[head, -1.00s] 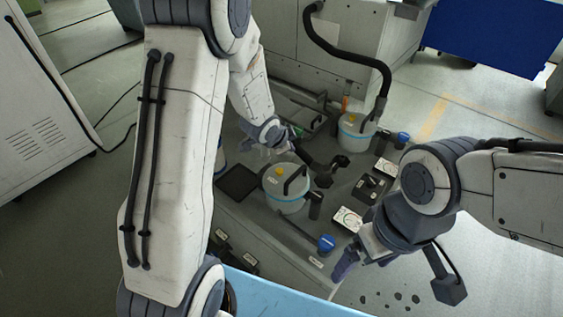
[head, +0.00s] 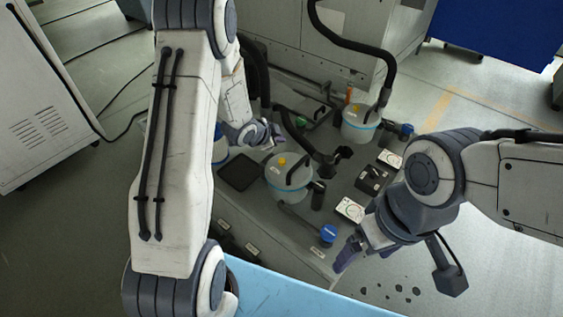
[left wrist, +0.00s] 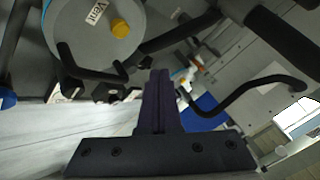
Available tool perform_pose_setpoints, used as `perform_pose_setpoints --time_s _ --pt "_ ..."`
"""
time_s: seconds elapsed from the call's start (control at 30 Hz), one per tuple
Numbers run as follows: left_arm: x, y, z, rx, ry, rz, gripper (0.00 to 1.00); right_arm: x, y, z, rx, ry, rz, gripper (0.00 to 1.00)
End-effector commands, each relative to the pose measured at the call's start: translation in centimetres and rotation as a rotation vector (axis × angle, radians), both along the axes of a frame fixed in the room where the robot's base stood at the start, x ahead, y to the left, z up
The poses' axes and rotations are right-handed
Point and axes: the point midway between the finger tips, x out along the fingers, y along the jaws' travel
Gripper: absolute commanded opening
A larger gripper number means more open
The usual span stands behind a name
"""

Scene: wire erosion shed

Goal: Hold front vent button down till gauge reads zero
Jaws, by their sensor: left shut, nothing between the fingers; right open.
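In the left wrist view the button (left wrist: 120,28) is beside a VENT label (left wrist: 96,12). The front gauge (head: 350,209) is a white dial right of the canister, its needle too small to read. My left gripper (head: 275,137) is shut and empty, behind the button and apart from it; its fingers also show in the left wrist view (left wrist: 160,98). My right gripper (head: 350,253) is open, in front of the gauge.
A rear canister (head: 359,124) with its own yellow button stands further back, with a second gauge (head: 390,158). A black switch box (head: 372,179) lies between the gauges. Black hoses (head: 305,135) arch near the front canister. A blue knob (head: 328,233) stands at the front edge.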

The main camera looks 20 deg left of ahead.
Motion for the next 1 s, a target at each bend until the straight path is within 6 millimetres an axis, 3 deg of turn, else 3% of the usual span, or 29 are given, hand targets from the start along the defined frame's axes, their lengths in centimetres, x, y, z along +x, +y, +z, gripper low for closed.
perform_pose_setpoints --time_s 0.03,0.4,1.0 --pt "0.0 0.0 -1.2 0.0 0.001 -0.001 0.0 0.0 0.0 -1.1 0.0 0.0 0.0 0.94" --pt "0.0 0.0 -6.3 0.0 0.001 -0.001 0.0 0.0 0.0 -5.3 0.0 0.0 0.0 0.94" --pt "0.0 0.0 -6.9 0.001 0.0 -0.001 0.0 0.0 0.0 -5.8 0.0 0.0 0.0 0.94"
